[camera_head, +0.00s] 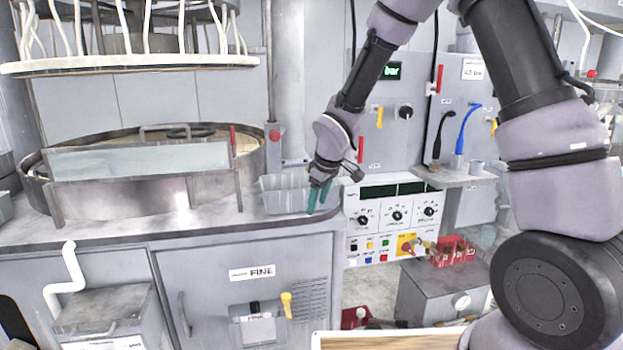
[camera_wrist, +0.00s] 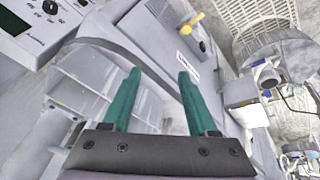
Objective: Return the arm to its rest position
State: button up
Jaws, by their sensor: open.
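My gripper (camera_head: 318,197) is at the middle of the head view, at the front edge of the grey bench, with its two green fingers pointing down. In the wrist view my gripper (camera_wrist: 160,88) has its fingers apart with nothing between them. A grey divided bin (camera_head: 285,194) sits on the bench right behind and to the left of the fingers. The bin also shows in the wrist view (camera_wrist: 85,92), left of and beneath the fingers. I cannot tell whether the fingers touch it. My arm reaches in from the upper right of the head view.
A control panel (camera_head: 397,214) with knobs and buttons stands just right of my gripper. A round platen basin (camera_head: 210,190) is at left under a raised white disc (camera_head: 130,66). A cabinet marked FINE (camera_head: 245,300) is below. A red rack (camera_head: 453,250) stands at lower right.

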jog(key=s+d+r+m+t+h, duration=0.1)
jog(key=s+d+r+m, duration=0.25)
jog(key=d+r, duration=0.5)
jog(key=s+d+r+m+t, duration=0.1)
jog(key=s+d+r+m, duration=0.2)
jog(key=d+r+m, duration=0.5)
jog(key=s+d+r+m, duration=0.1)
jog(key=s+d+r, duration=0.1)
jog(key=s, duration=0.3)
jog(key=s+d+r+m, duration=0.1)
jog(key=s+d+r, duration=0.1)
jog(key=s+r, duration=0.2)
jog(key=s+d+r+m+t+y, duration=0.1)
jog(key=s+d+r+m, duration=0.1)
jog(key=s, duration=0.5)
jog(key=shift+d+r, duration=0.3)
jog(key=shift+r, duration=0.55)
jog(key=shift+w, duration=0.1)
